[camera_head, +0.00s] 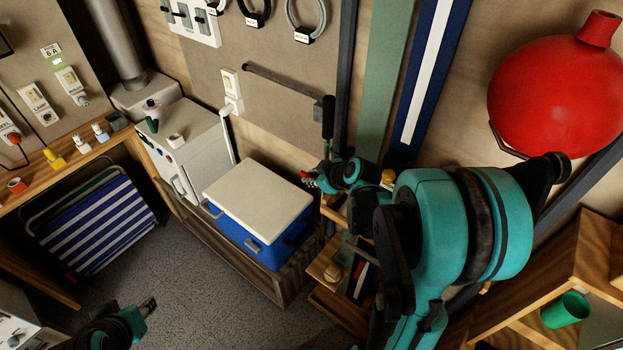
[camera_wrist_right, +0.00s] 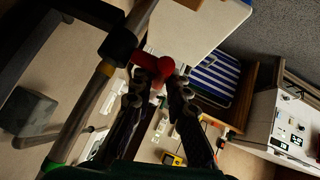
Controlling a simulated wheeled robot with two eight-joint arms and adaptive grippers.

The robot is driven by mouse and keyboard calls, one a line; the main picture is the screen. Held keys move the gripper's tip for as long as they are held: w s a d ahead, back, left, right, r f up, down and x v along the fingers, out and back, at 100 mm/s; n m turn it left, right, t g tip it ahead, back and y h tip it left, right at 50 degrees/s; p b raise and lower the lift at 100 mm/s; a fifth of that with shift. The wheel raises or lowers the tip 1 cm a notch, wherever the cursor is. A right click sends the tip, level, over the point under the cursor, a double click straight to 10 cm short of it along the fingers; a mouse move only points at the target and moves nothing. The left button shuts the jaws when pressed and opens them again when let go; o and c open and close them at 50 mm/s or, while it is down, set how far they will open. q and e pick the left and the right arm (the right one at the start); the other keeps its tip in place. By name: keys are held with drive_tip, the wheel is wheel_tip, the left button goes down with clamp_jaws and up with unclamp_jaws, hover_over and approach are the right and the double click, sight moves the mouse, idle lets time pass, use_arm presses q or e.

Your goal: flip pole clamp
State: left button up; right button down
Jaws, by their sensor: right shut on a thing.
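The pole clamp shows in the right wrist view as a black collar (camera_wrist_right: 118,47) around a slanting pole (camera_wrist_right: 90,100), with a red lever (camera_wrist_right: 153,68) sticking out from it. My right gripper (camera_wrist_right: 160,84) is shut on the red lever, its dark fingers on either side of it. In the head view my right gripper (camera_head: 312,180) is at the wall side of the cooler, with a bit of red at its tips; the teal arm hides much around it. My left gripper (camera_head: 150,306) is low at the left, over the floor and away from the clamp; its jaw opening is unclear.
A blue cooler with a white lid (camera_head: 258,198) stands just left of my right gripper. A red round vessel (camera_head: 550,85) hangs at the upper right. A wooden shelf (camera_head: 530,265) stands at the lower right, and a striped folding chair (camera_head: 97,225) at the left. Grey floor is open in the middle.

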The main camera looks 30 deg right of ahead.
idle(0.3)
drive_tip(key=c, duration=1.5)
unclamp_jaws()
drive_tip(key=v, duration=1.2)
drive_tip(key=s+a+f+m, duration=0.1)
drive_tip(key=s+a+m, duration=0.1)
drive_tip(key=a, duration=0.3)
drive_tip(key=s+a+f+m+g+h+b, duration=0.1)
drive_tip(key=s+a+m, duration=0.1)
drive_tip(key=s+a, duration=0.2)
drive_tip(key=s+a+f+m+g, duration=0.1)
drive_tip(key=s+a, duration=0.2)
drive_tip(key=a, duration=0.4)
drive_tip(key=shift+f+m, duration=0.25)
drive_tip(key=shift+m, duration=0.15)
